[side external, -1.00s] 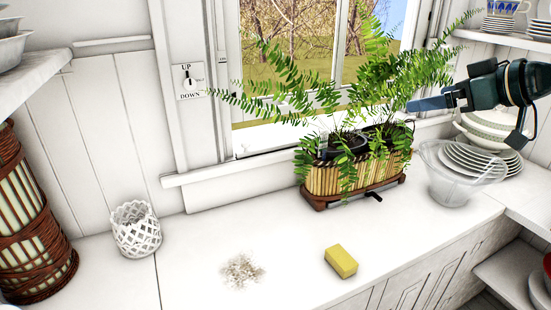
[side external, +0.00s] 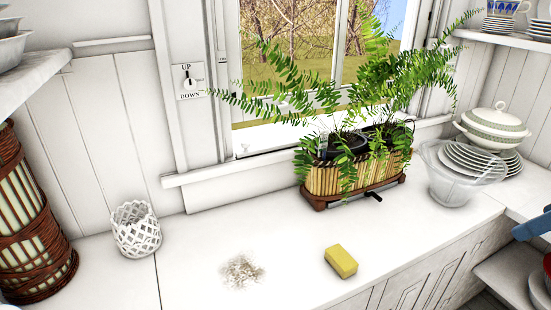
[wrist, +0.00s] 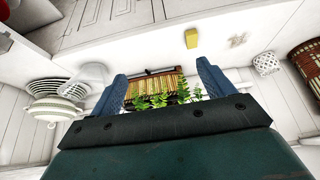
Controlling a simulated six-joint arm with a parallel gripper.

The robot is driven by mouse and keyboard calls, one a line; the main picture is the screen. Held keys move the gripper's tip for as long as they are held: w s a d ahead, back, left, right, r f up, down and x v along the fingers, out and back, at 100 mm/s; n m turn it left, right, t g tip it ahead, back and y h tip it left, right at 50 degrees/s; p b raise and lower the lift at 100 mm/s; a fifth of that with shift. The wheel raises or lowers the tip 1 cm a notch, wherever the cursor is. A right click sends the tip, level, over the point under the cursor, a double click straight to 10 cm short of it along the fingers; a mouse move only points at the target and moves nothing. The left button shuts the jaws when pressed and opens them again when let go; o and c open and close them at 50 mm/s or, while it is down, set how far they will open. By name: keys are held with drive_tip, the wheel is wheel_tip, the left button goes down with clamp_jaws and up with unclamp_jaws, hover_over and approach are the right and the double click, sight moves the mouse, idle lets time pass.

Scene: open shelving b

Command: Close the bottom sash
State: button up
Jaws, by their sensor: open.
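The window (side external: 290,60) stands behind the counter, with a white horizontal sash rail (side external: 250,109) partly hidden by fern leaves. A strip of grass shows below that rail, above the sill (side external: 245,145), so the bottom sash looks raised. A wall plate marked UP and DOWN (side external: 190,96) with a small lever is left of the window; I cannot tell the lever's exact position. My gripper (wrist: 162,69) is open and empty, with the planter showing between its blue fingers in the wrist view. In the side view only a blue piece of it (side external: 532,228) shows at the right edge, far from the window.
A fern planter (side external: 350,177) stands before the window. A glass bowl (side external: 460,180), stacked plates (side external: 490,160) and a lidded tureen (side external: 493,125) are right of it. The front middle is mostly clear.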

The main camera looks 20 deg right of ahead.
drive_tip(key=shift+w+r, duration=0.15)
drive_tip(key=shift+w, duration=0.1)
drive_tip(key=c, duration=0.3)
drive_tip(key=shift+t, duration=0.6)
drive_tip(key=w+r, duration=0.1)
drive_tip(key=w, duration=0.1)
drive_tip(key=w+r, duration=0.1)
drive_tip(key=w, duration=0.1)
drive_tip(key=w+r, duration=0.1)
drive_tip(key=w, duration=0.1)
drive_tip(key=shift+w+a, duration=0.1)
drive_tip(key=shift+w, duration=0.05)
clamp_jaws()
drive_tip(key=w+a+r+t, duration=0.1)
drive_tip(key=w+r+t, duration=0.15)
drive_tip(key=w, duration=0.75)
drive_tip(key=w+a+r+t, duration=0.1)
drive_tip(key=w+r, duration=0.2)
drive_tip(key=w, duration=0.7)
drive_tip(key=w+a+f+m+t, duration=0.1)
drive_tip(key=w+a+f+t, duration=0.1)
drive_tip(key=w, duration=1.1)
drive_tip(key=w+a+f+t, duration=0.2)
drive_tip(key=w+t, duration=0.1)
drive_tip(key=w, duration=1.1)
drive_tip(key=shift+w+a+m+y, duration=0.15)
drive_tip(key=shift+a+m+y, duration=0.25)
